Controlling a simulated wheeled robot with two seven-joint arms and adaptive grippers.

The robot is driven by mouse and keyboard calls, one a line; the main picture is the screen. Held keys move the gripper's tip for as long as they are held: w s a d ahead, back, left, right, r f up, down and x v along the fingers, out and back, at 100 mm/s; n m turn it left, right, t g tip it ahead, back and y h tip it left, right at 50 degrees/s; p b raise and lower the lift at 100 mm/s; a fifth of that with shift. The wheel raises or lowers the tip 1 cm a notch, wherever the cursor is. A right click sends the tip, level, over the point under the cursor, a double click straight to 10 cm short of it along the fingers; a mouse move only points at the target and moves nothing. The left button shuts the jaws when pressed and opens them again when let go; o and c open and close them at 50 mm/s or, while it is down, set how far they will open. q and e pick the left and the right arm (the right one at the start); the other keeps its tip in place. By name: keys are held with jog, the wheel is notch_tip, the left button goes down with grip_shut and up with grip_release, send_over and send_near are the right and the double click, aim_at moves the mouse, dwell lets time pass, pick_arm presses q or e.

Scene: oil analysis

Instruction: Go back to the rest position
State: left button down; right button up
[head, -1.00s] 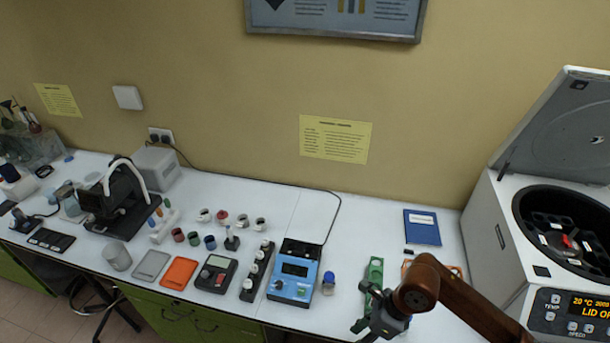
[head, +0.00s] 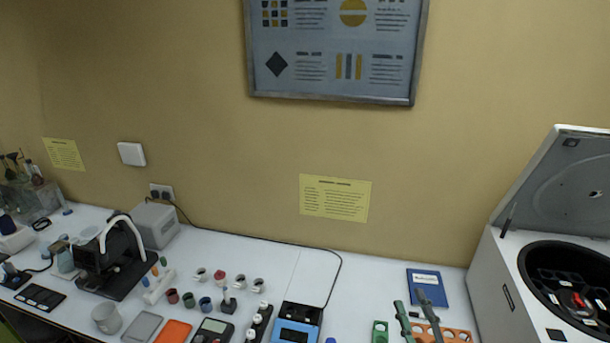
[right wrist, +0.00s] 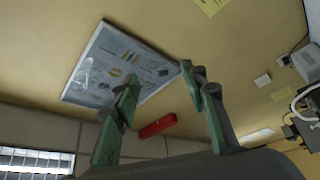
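My right gripper (head: 410,299) shows at the bottom of the head view, its two green-grey fingers pointing up and spread apart. The rest of my right arm is out of the head view. My left gripper shows in no frame.
The centrifuge (head: 503,292) stands at the right with its lid (head: 560,185) raised. A green rack (head: 380,332), blue device (head: 298,322), several small cups and a black instrument (head: 112,262) are on the white bench.

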jog(key=s+d+f+m+g+h, duration=0.35)
jog(key=d+f+m, duration=0.2)
jog(key=f, duration=0.55)
jog(key=s+d+f+m+g+h, duration=0.35)
jog(key=d+f+g, duration=0.2)
jog(key=f, duration=0.45)
jog(key=s+a+f+m+g+y, duration=0.1)
jog(key=s+f+m+g+y, duration=0.25)
jog(key=s+f+g, duration=0.95)
jog(key=s+a+f+t+b, duration=0.15)
jog(key=s+f, duration=0.25)
jog(key=f, duration=1.5)
jog(key=s+f+t+b, duration=0.2)
jog(key=s+f+b, duration=0.1)
jog(key=f, duration=1.6)
jog(key=s+f+g+b, duration=0.1)
jog(key=s+f+b, duration=0.3)
jog(key=s+f, duration=1.6)
notch_tip(320, 180, down, 3)
jog(key=shift+s+r, duration=0.15)
jog(key=shift+s, duration=0.1)
